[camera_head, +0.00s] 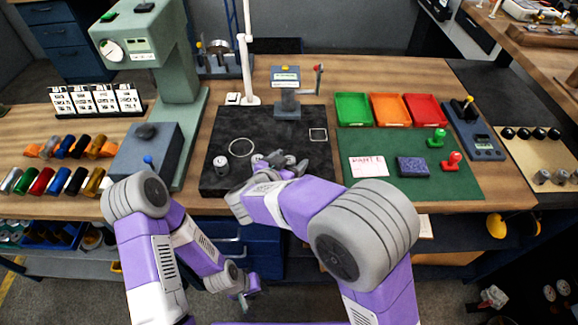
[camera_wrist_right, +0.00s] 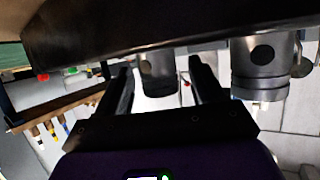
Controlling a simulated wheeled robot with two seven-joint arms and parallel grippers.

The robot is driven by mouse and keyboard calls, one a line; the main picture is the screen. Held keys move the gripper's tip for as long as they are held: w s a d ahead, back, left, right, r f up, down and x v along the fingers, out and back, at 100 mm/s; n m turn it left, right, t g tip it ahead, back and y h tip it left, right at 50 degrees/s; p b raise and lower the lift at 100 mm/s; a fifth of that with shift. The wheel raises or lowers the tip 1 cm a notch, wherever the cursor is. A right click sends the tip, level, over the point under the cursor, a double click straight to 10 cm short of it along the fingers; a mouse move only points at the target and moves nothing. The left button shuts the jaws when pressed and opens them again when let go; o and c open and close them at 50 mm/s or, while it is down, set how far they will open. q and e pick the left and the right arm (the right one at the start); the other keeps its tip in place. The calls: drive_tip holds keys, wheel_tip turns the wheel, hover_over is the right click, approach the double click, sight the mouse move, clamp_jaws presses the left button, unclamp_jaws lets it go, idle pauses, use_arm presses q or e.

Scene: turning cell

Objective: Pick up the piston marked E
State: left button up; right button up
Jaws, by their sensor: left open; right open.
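On the black mat (camera_head: 215,135) in the head view, a grey metal piston (camera_head: 221,166) stands at the left, and parts of others show close around my right gripper (camera_head: 275,163). I cannot read a letter E on any of them. In the right wrist view, which is turned over, one dark metal piston (camera_wrist_right: 158,73) shows between the fingers of my open right gripper (camera_wrist_right: 158,65). A second piston (camera_wrist_right: 258,68) is to the right, outside the fingers. No contact can be made out. My left gripper (camera_head: 246,296) is open and empty, low in front of the bench.
A green mat (camera_head: 400,190) with green, orange and red trays (camera_head: 391,109) lies to the right. A grey-green press column (camera_head: 165,70) and a blue-grey box (camera_head: 145,155) stand to the left. A small stand (camera_head: 287,95) is at the mat's back.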

drive_tip(key=c, duration=1.1)
drive_tip(key=shift+r, duration=0.1)
drive_tip(key=shift+r, duration=0.1)
